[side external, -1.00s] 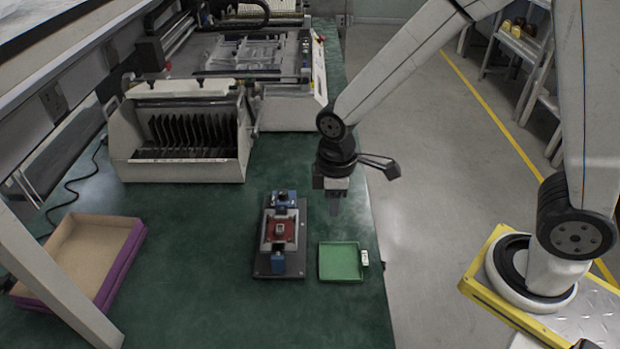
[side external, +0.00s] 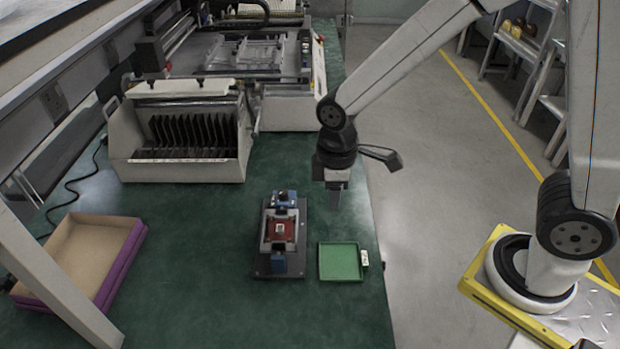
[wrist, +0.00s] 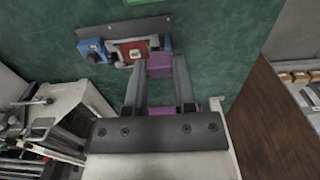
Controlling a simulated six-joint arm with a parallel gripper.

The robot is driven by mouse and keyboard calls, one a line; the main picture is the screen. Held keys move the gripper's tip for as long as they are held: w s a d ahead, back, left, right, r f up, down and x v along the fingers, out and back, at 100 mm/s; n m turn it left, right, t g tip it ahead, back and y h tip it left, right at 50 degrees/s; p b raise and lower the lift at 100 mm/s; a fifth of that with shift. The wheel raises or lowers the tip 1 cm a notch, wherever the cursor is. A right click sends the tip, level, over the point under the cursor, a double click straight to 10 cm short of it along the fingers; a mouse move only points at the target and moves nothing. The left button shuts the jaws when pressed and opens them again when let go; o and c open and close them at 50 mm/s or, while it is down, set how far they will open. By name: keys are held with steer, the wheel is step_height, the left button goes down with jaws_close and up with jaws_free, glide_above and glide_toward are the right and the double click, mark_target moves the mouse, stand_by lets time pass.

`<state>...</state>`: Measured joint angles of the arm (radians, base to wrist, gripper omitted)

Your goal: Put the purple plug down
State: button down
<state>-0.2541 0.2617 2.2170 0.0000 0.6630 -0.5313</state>
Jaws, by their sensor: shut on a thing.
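The purple plug (wrist: 160,66) is between the fingertips of my gripper (wrist: 156,76) in the wrist view. My gripper is shut on it; the fingers hide its sides. In the side view my gripper (side external: 335,196) hangs above the green bench, near its right edge, behind and to the right of the fixture (side external: 265,262). The plug cannot be made out there. The fixture has a dark base, blue clamps and a red block with a small pale part at its middle. It also shows beyond the fingers in the wrist view (wrist: 107,35).
A shallow green tray (side external: 340,262) sits right of the fixture, with a small white piece (side external: 364,259) at its right side. A slotted rack (side external: 180,135) stands at the back left, a purple-sided box (side external: 90,250) at the left. The front middle of the bench is clear.

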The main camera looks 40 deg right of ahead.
steer(key=s+d+f, duration=0.3)
steer(key=d+f, duration=0.7)
steer(key=d, duration=0.4)
steer(key=shift+w+f, duration=0.15)
steer(key=w+f, duration=0.2)
steer(key=w, duration=0.2)
steer(key=w+d+f, duration=0.1)
steer(key=w+f, duration=0.2)
steer(key=w, duration=0.1)
steer(key=w+f, duration=0.3)
steer(key=w, duration=0.1)
steer(key=shift+w+d+f, duration=0.15)
steer(key=shift+d, duration=0.1)
steer(key=shift+w+f, duration=0.4)
steer(key=shift+f, duration=0.05)
